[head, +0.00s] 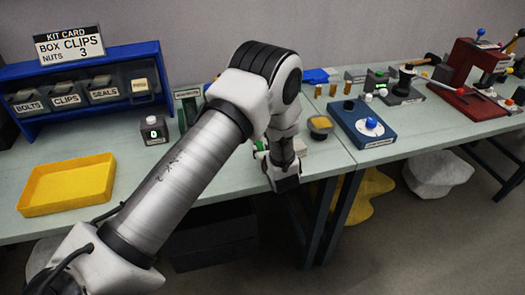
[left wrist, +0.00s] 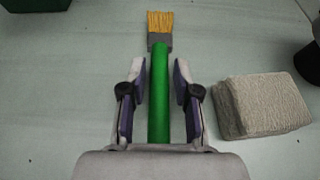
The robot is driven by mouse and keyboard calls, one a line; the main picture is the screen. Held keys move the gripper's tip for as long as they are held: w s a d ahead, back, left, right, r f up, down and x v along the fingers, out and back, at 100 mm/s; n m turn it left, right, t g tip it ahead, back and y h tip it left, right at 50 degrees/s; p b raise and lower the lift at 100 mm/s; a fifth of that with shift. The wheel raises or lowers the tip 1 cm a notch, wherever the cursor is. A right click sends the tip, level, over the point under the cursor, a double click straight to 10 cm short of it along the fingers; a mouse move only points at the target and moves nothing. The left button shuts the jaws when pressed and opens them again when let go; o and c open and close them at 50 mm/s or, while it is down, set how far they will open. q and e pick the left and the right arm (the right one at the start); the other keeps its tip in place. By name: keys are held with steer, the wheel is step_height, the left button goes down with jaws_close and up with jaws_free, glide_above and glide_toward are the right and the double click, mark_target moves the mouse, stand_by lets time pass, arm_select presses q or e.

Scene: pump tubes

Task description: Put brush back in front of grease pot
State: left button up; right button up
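The brush (left wrist: 159,95) lies on the bench in the left wrist view, its green handle running up the picture to a grey ferrule and yellow bristles. My left gripper (left wrist: 159,68) is open, with one finger on each side of the handle and gaps on both sides. In the head view my left gripper (head: 284,178) points down at the front edge of the bench and mostly hides the brush. A dark pot with a tan top (head: 320,124), likely the grease pot, stands behind and right of the gripper. My right gripper is not in view.
A pale rough block (left wrist: 260,105) lies right of the gripper. A dark round object (left wrist: 308,62) is cut off at the right edge. A blue box with a knob (head: 362,126) stands to the right, and a yellow tray (head: 68,186) lies at the left.

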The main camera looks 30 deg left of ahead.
arm_select(q)
steer(key=shift+r, duration=0.15)
steer(key=shift+s+d+r, duration=0.1)
steer(key=shift+d, duration=0.1)
steer(key=b+v, duration=0.1)
steer(key=v, duration=1)
steer(key=shift+r, duration=0.1)
steer(key=shift+s+d+r, duration=0.1)
steer(key=shift+s, duration=0.15)
stand_by(0.4)
